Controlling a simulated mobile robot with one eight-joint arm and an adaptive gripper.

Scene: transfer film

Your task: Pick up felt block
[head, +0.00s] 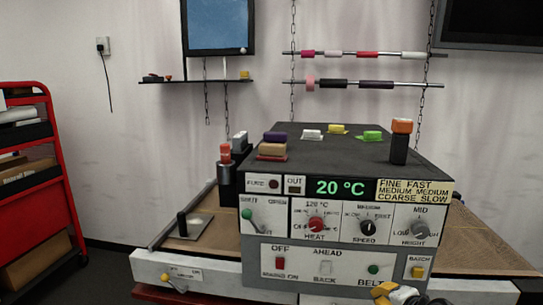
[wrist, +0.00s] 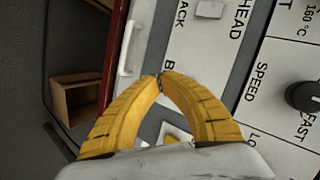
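Several small blocks lie on the dark top of the machine (head: 340,150) in the head view. They include a purple block (head: 275,136), a tan block on a red base (head: 272,150), a white block (head: 311,133), and two green-yellow pieces (head: 371,135). I cannot tell which is the felt block. My gripper (wrist: 160,77) has yellow curved fingers whose tips meet, with nothing seen between them. It is in front of the machine's panel in the wrist view. In the head view part of my gripper shows at the bottom right, below the panel and well below the blocks.
An orange-topped black post (head: 399,142) stands at the top's right edge. A red-topped grey cylinder (head: 225,165) stands at its left. Knobs stick out of the front panel (head: 335,220). A red cart (head: 40,190) stands at far left. Rods with rollers (head: 365,84) hang behind.

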